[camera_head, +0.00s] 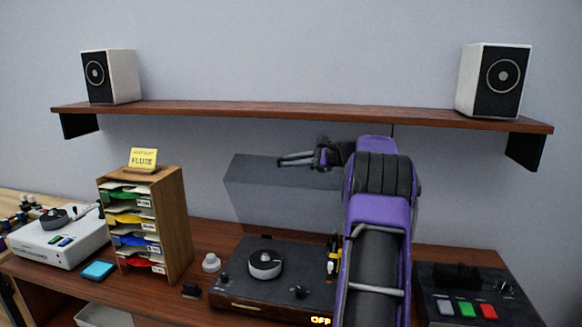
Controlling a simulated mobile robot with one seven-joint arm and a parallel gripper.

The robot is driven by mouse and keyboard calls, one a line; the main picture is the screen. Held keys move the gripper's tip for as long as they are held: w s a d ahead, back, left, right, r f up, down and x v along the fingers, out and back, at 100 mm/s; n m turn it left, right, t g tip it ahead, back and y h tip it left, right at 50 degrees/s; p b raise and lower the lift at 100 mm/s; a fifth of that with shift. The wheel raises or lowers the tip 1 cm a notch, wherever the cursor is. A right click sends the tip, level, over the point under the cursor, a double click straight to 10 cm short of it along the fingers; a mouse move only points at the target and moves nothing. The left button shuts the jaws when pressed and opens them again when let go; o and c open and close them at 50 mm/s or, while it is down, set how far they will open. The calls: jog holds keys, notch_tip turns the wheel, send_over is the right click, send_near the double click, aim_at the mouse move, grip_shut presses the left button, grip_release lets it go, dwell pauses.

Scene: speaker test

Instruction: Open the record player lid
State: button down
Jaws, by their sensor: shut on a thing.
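The record player (240,290) stands on the wooden desk, dark, with a round platter piece (265,265) on top and a lit display reading OFF at its front. Its smoky see-through lid (265,200) is raised and stands up behind the deck, in front of the wall. My gripper (281,161) is at the lid's upper edge, fingers pointing left, shut on the lid. My purple and black arm hides the right part of the lid and of the player.
A wall shelf (300,112) with a speaker at each end runs above the lid. A wooden sorter (172,225) with a FLUTE note stands left of the player. A white device (60,245) is at far left. A dark button box (475,295) is right of my arm.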

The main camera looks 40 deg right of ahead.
jog(key=shift+w+d+r, duration=0.1)
jog(key=shift+w+d, duration=0.2)
jog(key=shift+d, duration=0.05)
dwell(0.3)
jog(key=c, duration=1.2)
grip_release()
jog(key=v, duration=1.7)
jog(key=shift+s+d+r, duration=0.1)
jog(key=shift+d+r, duration=0.05)
jog(key=shift+r, duration=0.05)
